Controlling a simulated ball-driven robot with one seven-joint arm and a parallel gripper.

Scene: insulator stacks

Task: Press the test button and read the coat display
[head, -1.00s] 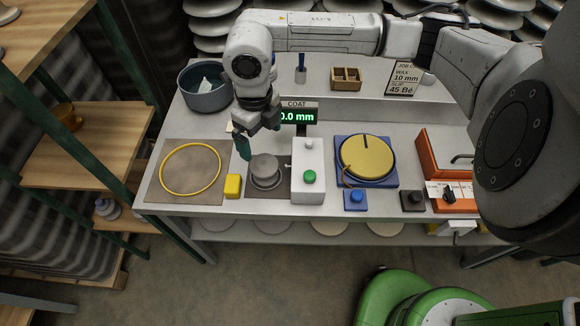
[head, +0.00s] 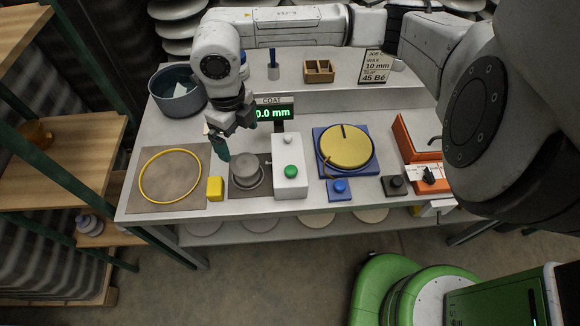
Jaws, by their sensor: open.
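The coat display (head: 272,112) stands at the back middle of the bench and reads in green what looks like 0.0 mm, its left end partly hidden by my arm. A white box (head: 290,180) in front of it has a green button (head: 291,171) on its front part and a small pale knob farther back. Which one is the test button I cannot read. My gripper (head: 222,148) is open and points down, left of the white box, above and beside a grey stepped insulator (head: 246,170) on a dark mat. It holds nothing that I can see.
A yellow block (head: 215,188) and a yellow ring (head: 145,190) on a mat lie to the left. A yellow disc on a blue base (head: 327,172) with a blue button (head: 339,187), a black button (head: 394,183) and an orange unit stand right. A grey pot (head: 178,105) is behind.

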